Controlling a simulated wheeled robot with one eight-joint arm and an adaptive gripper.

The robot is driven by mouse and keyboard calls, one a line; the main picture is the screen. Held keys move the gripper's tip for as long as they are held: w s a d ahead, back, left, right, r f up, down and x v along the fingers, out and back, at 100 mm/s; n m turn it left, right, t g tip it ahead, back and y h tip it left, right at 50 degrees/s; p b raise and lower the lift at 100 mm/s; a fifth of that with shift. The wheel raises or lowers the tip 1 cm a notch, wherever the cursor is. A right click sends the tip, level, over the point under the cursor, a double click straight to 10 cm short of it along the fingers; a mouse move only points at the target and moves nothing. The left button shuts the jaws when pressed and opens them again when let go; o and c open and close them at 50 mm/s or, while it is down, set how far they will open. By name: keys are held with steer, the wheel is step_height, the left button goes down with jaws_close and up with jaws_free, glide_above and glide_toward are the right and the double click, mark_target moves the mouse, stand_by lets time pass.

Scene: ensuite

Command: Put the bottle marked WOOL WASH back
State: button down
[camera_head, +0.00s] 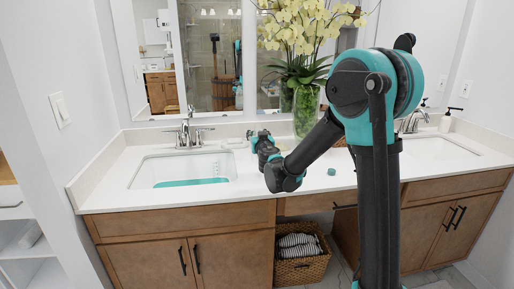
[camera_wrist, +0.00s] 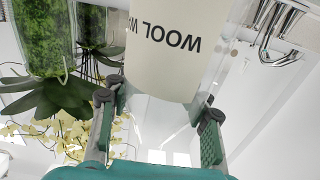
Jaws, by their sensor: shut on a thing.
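The bottle marked WOOL WASH (camera_wrist: 168,62) shows in the wrist view, clear with a cream label. The dark lettering is upside down in that view, as are the flowers and the tap, and its end is cut off. My gripper (camera_wrist: 155,115) has one pad on each side of the clear body and is shut on it. In the head view my gripper (camera_head: 258,138) is low over the counter between the left sink and the vase. I cannot make out the bottle clearly there.
The left sink (camera_head: 150,172) has a teal patch inside; its tap (camera_head: 187,130) stands behind. A glass vase (camera_head: 306,112) of orchids stands behind my arm. A small teal item (camera_head: 331,172) lies on the counter (camera_head: 240,190). A soap dispenser (camera_head: 447,120) stands by the right sink.

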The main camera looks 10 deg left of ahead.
step_height(320, 180, down, 6)
stand_by(0.5)
steer(key=c, duration=0.7)
jaws_free()
steer(key=shift+f, duration=0.15)
steer(key=shift+c, duration=0.2)
